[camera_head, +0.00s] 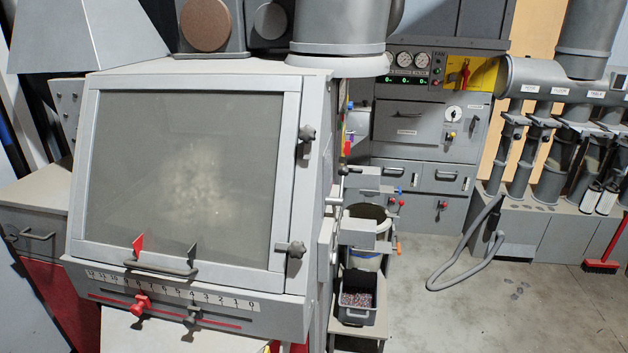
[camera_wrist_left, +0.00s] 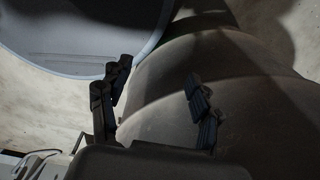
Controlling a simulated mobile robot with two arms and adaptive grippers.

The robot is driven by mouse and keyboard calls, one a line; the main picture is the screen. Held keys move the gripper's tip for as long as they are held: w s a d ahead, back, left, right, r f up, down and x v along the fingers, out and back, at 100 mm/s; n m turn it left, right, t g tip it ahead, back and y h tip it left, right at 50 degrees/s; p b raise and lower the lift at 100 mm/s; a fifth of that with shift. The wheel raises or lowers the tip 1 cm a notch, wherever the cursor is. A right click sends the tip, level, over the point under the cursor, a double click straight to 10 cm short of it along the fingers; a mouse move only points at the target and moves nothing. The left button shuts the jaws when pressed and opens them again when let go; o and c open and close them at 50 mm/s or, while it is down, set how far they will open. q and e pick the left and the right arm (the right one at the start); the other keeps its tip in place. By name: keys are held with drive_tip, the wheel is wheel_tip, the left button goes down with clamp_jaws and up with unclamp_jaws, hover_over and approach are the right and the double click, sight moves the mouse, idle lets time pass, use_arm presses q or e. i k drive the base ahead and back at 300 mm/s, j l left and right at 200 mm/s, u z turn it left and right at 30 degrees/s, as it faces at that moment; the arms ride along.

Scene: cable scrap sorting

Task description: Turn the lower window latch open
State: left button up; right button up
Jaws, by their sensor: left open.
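The lower window latch (camera_head: 294,250) is a dark star-shaped knob on the right side of the window frame (camera_head: 284,190), near its lower corner. A matching upper latch (camera_head: 307,134) sits above it on the same side. The window (camera_head: 185,180) is a large dusty pane in a grey cabinet front and appears closed. My left gripper (camera_wrist_left: 157,88) shows only in the left wrist view, with its two black fingers apart and nothing between them. The latch is not recognizable in that view. My right gripper is in neither view.
A bar handle (camera_head: 160,268) and a numbered scale (camera_head: 175,289) with red and grey sliders run below the window. Right of the cabinet stand clamps and a bin of scrap (camera_head: 357,300). A grey hose (camera_head: 465,270) lies on open floor (camera_head: 510,315).

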sight(297, 250)
drive_tip(key=k+l+z, duration=0.2)
drive_tip(key=z, duration=0.2)
drive_tip(key=k+l+z, duration=0.2)
drive_tip(key=z, duration=0.2)
